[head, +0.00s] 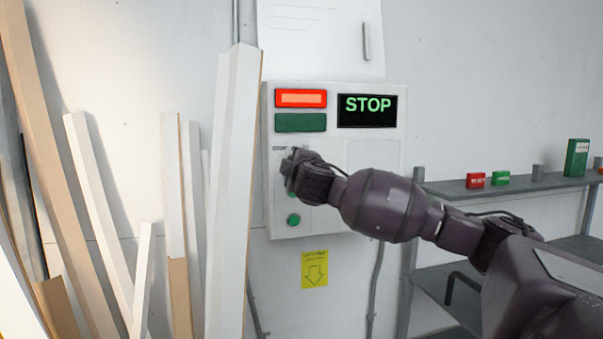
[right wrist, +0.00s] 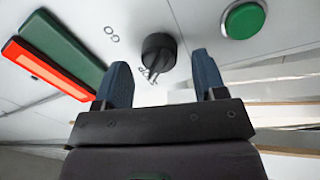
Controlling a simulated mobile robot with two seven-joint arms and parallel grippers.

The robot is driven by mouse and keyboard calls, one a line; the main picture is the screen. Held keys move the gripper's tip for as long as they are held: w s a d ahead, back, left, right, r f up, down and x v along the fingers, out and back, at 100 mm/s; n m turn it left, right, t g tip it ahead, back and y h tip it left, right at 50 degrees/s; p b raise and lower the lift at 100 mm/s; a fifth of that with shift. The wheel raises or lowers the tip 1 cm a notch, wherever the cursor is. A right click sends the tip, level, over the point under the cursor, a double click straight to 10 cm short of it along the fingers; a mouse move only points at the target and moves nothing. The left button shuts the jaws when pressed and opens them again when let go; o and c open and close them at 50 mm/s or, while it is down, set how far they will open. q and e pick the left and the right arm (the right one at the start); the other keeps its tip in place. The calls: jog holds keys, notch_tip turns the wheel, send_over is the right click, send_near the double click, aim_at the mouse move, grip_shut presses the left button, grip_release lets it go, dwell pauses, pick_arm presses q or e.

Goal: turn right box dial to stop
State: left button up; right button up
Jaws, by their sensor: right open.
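The box (head: 375,200) is a light grey panel on the wall. Its display (head: 367,110) reads STOP in green letters. The red lamp (head: 301,98) is lit and the green lamp (head: 301,122) below it is dark. The black dial (right wrist: 158,50) shows in the right wrist view; in the head view my gripper hides it. My right gripper (right wrist: 160,72) is open, its two blue fingers apart with the dial between and just beyond their tips. I see no clear contact. In the head view, the right gripper (head: 292,172) is at the panel's left side. My left gripper is out of view.
A green button (head: 293,220) sits low on the box; a green button (right wrist: 243,20) also shows beside the dial in the right wrist view. Tall planks (head: 233,170) lean close at the box's left. A shelf (head: 510,186) with small boxes stands right.

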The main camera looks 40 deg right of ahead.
jog(key=b+v, duration=0.1)
jog(key=v, duration=0.8)
jog(key=shift+s+b, duration=0.2)
jog(key=shift+b, duration=0.15)
jog(key=shift+f, duration=0.15)
jog(key=s+a+f+g+y, duration=0.1)
jog(key=a+f+y, duration=0.1)
jog(key=f, duration=1)
jog(key=s+a+f+m+g+y, duration=0.1)
jog(key=a+f+y, duration=0.2)
jog(key=f, duration=0.9)
jog(key=s+a+f+g+y, duration=0.1)
jog(key=a+f+y, duration=0.1)
jog(key=f, duration=1)
jog(key=s+a+f+m+y, duration=0.1)
jog(key=s+a+f+m, duration=0.2)
jog(key=s+a+f, duration=0.4)
jog(key=s+a+f+m+g+y, duration=0.1)
jog(key=s+a+f+m, duration=0.3)
jog(key=s+a+f, duration=0.3)
jog(key=s+f, duration=0.5)
jog(key=f, duration=0.2)
jog(key=shift+s+f, duration=0.25)
jog(key=shift+f, duration=0.1)
